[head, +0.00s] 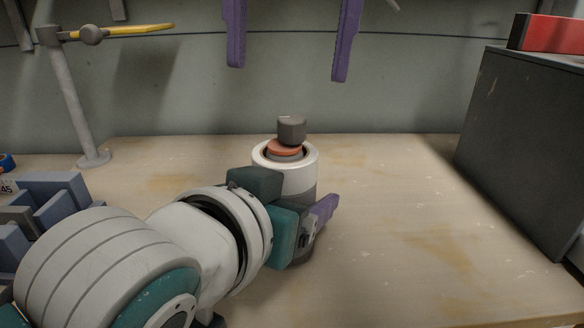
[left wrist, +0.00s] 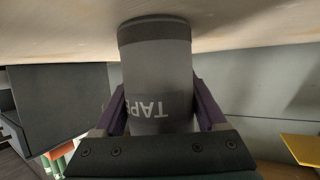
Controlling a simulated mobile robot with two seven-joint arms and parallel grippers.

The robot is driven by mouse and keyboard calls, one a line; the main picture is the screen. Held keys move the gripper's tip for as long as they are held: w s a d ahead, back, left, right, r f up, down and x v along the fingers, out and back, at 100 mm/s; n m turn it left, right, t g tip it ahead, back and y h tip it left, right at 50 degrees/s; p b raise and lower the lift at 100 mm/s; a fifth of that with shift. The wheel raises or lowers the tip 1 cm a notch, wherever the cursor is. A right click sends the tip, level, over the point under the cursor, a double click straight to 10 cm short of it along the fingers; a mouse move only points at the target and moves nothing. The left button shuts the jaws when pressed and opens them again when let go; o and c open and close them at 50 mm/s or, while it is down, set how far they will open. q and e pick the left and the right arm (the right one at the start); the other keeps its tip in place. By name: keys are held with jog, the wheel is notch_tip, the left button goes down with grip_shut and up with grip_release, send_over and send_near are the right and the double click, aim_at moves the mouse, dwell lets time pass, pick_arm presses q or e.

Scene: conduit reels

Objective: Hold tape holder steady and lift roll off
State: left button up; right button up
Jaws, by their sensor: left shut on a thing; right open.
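The tape holder (head: 303,190) is an upright grey cylinder on the workbench. A white ring (head: 312,160), seemingly the roll, sits at its top around an orange disc (head: 284,148) and a grey knob (head: 291,129). In the left wrist view the holder (left wrist: 155,65) appears upside down with partly visible "TAP" lettering. My left gripper (left wrist: 158,88) is shut on the holder, one purple finger on each side; in the head view its arm partly hides the holder.
A dark grey cabinet (head: 530,140) with a red object (head: 550,34) on top stands at right. A grey post (head: 70,95) with a yellow arm (head: 130,31) stands at back left. Blue-grey blocks (head: 55,190) lie at left. The bench right of the holder is clear.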

aim_at(284, 119)
jog(key=shift+s+a+r+n+h, duration=0.1)
jog(key=shift+a+r+n+h, duration=0.1)
jog(key=shift+n, duration=0.4)
jog(key=shift+a+r+n+h, duration=0.1)
jog(key=shift+n+h, duration=0.1)
jog(key=shift+n, duration=0.4)
jog(key=shift+s+r, duration=0.1)
jog(key=shift+s, duration=0.25)
notch_tip(284, 119, down, 10)
jog(key=shift+d, duration=0.1)
jog(key=c, duration=0.9)
jog(key=shift+c, duration=0.2)
jog(key=shift+r, duration=0.15)
